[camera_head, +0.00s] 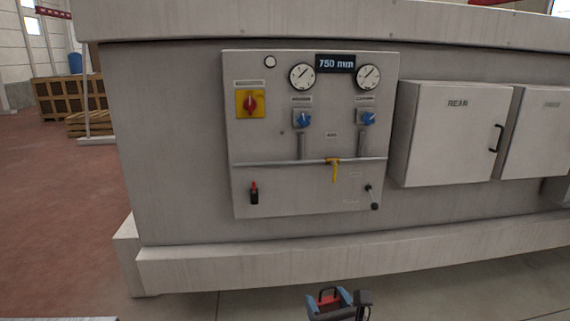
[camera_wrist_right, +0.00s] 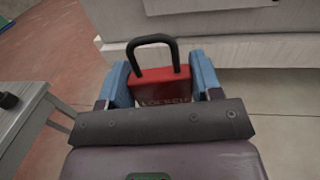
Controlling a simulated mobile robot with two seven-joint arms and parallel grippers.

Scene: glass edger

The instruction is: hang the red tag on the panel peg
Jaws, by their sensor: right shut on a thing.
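The red tag (camera_wrist_right: 163,88) is a red block with a black loop on top and lettering on its face, much like a padlock. My right gripper (camera_wrist_right: 163,85) is shut on it, with blue fingers on either side and the loop pointing up. In the head view the right gripper (camera_head: 335,300) is low at the bottom edge, below and in front of the grey control panel (camera_head: 265,205). A tiny dark spot (camera_head: 282,132) on the panel may be the peg; I cannot tell. My left gripper is out of view.
The panel carries a red-and-yellow switch (camera_head: 250,103), two gauges, blue knobs, a yellow valve handle (camera_head: 334,170) and a black lever (camera_head: 372,197). A white cabinet (camera_head: 450,140) stands out at its right. A ledge (camera_head: 330,255) runs below. A grey table (camera_wrist_right: 28,125) is at left in the wrist view.

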